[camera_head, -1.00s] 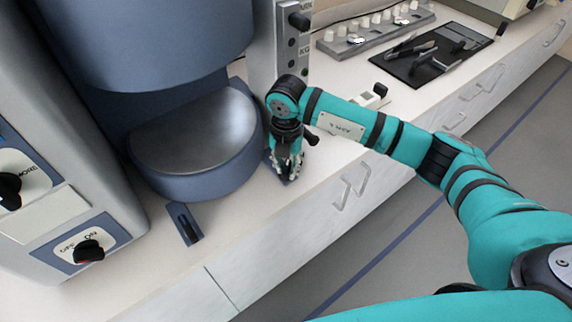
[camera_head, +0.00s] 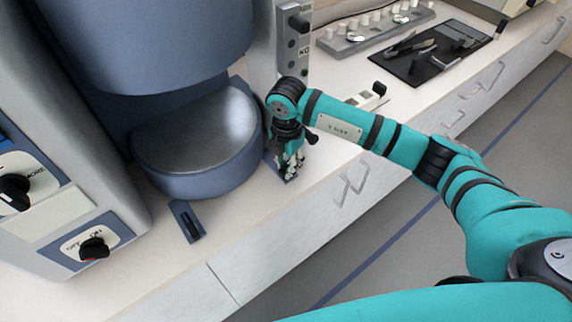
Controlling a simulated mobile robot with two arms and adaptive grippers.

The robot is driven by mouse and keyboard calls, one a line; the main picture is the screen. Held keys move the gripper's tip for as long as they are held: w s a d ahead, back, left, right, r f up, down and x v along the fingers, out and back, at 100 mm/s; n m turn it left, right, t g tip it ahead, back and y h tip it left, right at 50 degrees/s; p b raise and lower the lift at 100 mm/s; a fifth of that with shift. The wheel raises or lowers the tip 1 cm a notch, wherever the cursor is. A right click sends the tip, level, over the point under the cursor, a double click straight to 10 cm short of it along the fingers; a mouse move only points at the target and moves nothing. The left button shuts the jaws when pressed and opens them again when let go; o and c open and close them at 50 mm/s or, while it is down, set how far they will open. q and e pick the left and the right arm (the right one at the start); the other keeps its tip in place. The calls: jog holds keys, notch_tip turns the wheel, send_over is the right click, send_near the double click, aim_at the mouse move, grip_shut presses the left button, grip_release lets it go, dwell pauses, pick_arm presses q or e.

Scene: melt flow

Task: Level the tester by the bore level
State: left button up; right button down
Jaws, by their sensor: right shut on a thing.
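The tester, as far as I can tell, is the large blue-grey machine with a thick cylinder (camera_head: 165,45) above a round base with a metal top (camera_head: 200,135). A grey column (camera_head: 265,45) with dark knobs stands at its right. My right gripper (camera_head: 290,170) points down at the foot of this column, by the round base's right side. It is shut on a small part low over a dark blue plate (camera_head: 272,163); the fingers hide most of that part. I cannot make out a bore level. My left gripper is not in view.
A grey cabinet with an off/on knob (camera_head: 94,248) stands at the left. A rack of white weights or knobs (camera_head: 375,32) and a black mat with tools (camera_head: 425,62) lie farther along the counter. A small white device (camera_head: 366,99) sits behind my right arm.

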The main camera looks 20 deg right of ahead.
jog(key=shift+r+m+p, duration=0.15)
jog(key=shift+m+p, duration=0.35)
jog(key=shift+m, duration=0.5)
jog(key=shift+m+p, duration=0.45)
jog(key=shift+m, duration=0.55)
jog(key=shift+f+m, duration=0.2)
jog(key=shift+m, duration=0.1)
jog(key=shift+s+r+m+p, duration=0.1)
jog(key=shift+r+m+p, duration=0.05)
jog(key=shift+m+p, duration=0.8)
jog(key=shift+m, duration=1.05)
jog(key=shift+m+p, duration=0.35)
jog(key=shift+m, duration=0.05)
